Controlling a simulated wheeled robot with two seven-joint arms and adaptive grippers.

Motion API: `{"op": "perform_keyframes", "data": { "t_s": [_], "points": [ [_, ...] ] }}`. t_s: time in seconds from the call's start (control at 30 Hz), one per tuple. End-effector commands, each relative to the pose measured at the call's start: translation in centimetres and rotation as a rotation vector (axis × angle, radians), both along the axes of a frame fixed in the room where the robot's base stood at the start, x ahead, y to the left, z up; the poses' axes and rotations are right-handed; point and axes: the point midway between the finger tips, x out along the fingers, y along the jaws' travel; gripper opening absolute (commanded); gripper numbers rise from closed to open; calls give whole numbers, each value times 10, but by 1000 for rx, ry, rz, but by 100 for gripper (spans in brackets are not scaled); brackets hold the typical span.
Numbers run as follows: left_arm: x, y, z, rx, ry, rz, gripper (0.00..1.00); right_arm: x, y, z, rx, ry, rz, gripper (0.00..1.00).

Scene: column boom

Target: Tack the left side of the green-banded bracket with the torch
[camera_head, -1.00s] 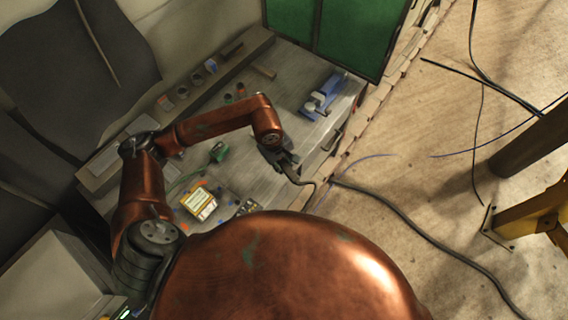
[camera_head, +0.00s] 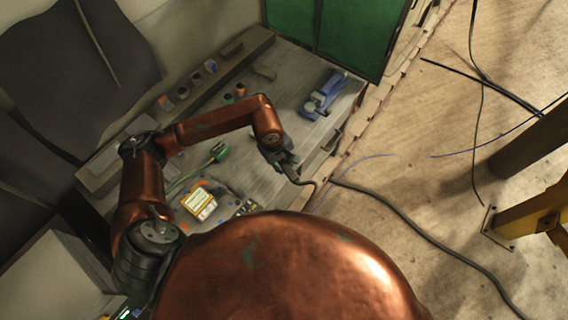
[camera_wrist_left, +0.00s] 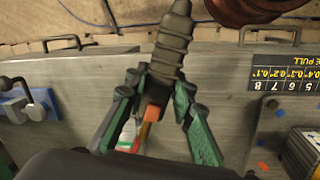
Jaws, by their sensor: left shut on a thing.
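My left gripper (camera_head: 281,163) is shut on the torch, over the bench's right part. In the left wrist view the gripper's green-edged fingers (camera_wrist_left: 160,92) close around the torch (camera_wrist_left: 173,45), a dark ribbed handle with an orange part between the fingers. The torch's dark cable end (camera_head: 294,178) points down and right in the head view. I cannot clearly pick out the green-banded bracket; a small green-and-white item (camera_wrist_left: 128,135) shows partly hidden behind the fingers in the wrist view. My right gripper is not in view.
The grey bench (camera_head: 290,103) carries a blue clamp-like fixture (camera_head: 322,96), a green item (camera_head: 219,151), a yellow-and-white box (camera_head: 198,202) and several small cups along the back. A green screen (camera_head: 345,35) stands behind. A black cable (camera_head: 420,230) crosses the floor.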

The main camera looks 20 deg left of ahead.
Motion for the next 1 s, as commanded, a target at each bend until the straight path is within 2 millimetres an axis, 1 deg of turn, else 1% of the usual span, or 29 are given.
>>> {"op": "perform_keyframes", "data": {
  "t_s": [0.17,0.27,1.0],
  "points": [
    [0,0,1,-1,-2,0,0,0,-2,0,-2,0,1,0],
    [0,-1,5,-1,-2,-1,0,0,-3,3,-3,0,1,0],
    [-14,-9,58,0,-2,-2,0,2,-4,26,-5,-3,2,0]
  ]
}}
